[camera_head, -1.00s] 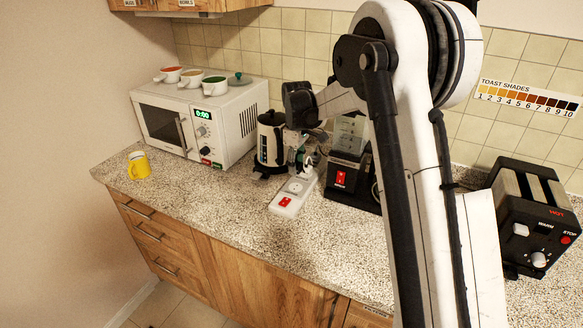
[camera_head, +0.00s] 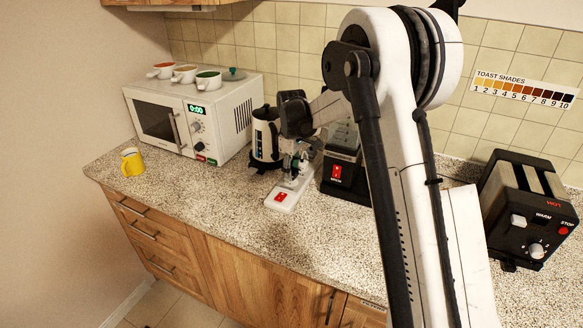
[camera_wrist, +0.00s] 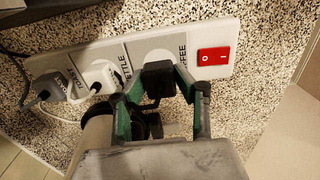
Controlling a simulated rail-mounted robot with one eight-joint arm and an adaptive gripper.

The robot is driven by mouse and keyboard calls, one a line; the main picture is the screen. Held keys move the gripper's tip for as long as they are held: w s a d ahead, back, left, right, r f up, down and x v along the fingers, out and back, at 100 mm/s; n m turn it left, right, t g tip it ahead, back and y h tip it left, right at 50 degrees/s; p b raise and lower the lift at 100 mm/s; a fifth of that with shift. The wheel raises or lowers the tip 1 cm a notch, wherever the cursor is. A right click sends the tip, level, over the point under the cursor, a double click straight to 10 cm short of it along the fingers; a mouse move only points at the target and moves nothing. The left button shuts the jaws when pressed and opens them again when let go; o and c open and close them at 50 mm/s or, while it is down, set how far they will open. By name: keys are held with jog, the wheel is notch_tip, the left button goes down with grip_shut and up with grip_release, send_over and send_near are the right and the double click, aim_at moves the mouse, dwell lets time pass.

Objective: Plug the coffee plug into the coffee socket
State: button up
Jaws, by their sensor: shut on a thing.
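A white power strip (camera_wrist: 222,37) lies on the counter, with a red rocker switch (camera_wrist: 214,57) at one end; it also shows in the head view (camera_head: 283,201). My gripper (camera_wrist: 158,80) is shut on the black coffee plug (camera_wrist: 158,74), between its green fingers. The plug is over the round coffee socket (camera_wrist: 150,52), beside the COFFEE label, and hides most of it. I cannot tell whether the plug is seated or just above. In the head view my gripper (camera_head: 291,172) is low over the strip's rear part.
A white plug (camera_wrist: 102,74) and a grey plug (camera_wrist: 50,87) sit in the neighbouring sockets. A kettle (camera_head: 264,138) stands behind left and a black coffee machine (camera_head: 341,172) to the right. The counter in front is clear.

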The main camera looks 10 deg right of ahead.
jog(key=shift+f, duration=0.65)
jog(key=shift+b, duration=0.9)
dwell(1.8)
jog(key=shift+f+b, duration=0.5)
jog(key=shift+f, duration=0.1)
jog(key=o, duration=1.2)
jog(key=shift+c, duration=0.2)
jog(key=shift+r, duration=0.1)
notch_tip(320, 180, up, 12)
jog(key=shift+f, duration=0.1)
jog(key=shift+s, duration=0.1)
